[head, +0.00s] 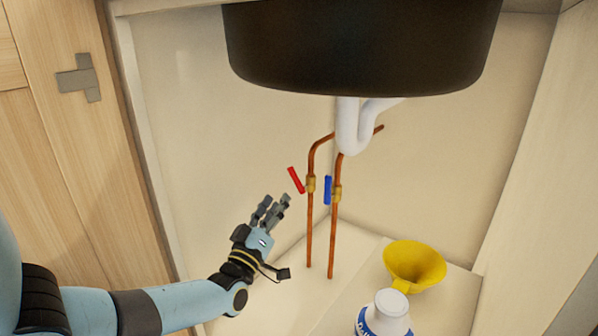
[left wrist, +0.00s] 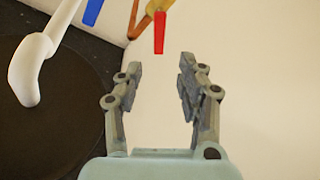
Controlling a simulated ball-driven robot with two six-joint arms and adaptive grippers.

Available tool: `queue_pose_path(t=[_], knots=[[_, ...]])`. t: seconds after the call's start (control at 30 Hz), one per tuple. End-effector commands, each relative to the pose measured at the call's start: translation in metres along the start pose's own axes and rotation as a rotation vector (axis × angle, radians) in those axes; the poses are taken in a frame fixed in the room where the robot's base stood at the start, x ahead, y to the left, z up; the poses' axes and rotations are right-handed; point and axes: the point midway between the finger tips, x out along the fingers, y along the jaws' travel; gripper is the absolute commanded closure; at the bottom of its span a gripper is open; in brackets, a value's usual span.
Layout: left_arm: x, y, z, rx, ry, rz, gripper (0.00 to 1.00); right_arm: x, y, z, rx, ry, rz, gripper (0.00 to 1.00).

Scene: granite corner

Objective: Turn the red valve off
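The red valve handle (head: 296,180) sits on a brass fitting of the left copper pipe (head: 310,225) under the sink. It is tilted, its top leaning left, away from the pipe. In the left wrist view the red handle (left wrist: 159,33) lies ahead of the fingers, at the top centre. My left gripper (head: 272,210) is below and left of the handle, apart from it. In the left wrist view its fingers (left wrist: 160,75) are spread with nothing between them. My right gripper is in neither view.
A blue valve handle (head: 328,190) stands upright on the neighbouring copper pipe (head: 333,240). The white drain pipe (head: 347,130) and black basin (head: 360,50) hang above. A yellow funnel (head: 415,265) and a white bottle (head: 390,303) stand on the cabinet floor at right. An open wooden door is at left.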

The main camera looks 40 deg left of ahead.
Motion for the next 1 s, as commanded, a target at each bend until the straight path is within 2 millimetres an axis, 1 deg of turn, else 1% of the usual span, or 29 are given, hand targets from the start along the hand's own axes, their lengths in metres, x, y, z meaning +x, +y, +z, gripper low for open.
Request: queue_pose_path(t=[0.03,0.17,0.3,0.4,0.5,0.7,0.93,1.0], knots=[[0.007,-0.001,0.001,0.0,0.0,0.001,0.62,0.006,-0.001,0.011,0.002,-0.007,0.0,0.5],[0.03,-0.001,0.002,0.001,0.0,0.002,0.62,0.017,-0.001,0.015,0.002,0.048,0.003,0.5],[0.059,-0.002,0.003,0.001,-0.002,0.001,0.62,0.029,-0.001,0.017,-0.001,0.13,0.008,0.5],[0.077,-0.001,0.003,0.001,-0.003,0.001,0.62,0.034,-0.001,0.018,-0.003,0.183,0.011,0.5],[0.089,-0.001,0.002,0.001,-0.003,0.0,0.62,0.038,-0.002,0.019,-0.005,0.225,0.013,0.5],[0.1,0.0,0.001,0.001,-0.002,0.001,0.62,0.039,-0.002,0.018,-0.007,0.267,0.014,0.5],[0.101,0.001,0.001,0.001,-0.002,0.001,0.62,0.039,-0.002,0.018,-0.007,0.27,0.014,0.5],[0.101,0.001,0.001,0.001,-0.003,0.001,0.71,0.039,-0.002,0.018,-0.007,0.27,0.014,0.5]])
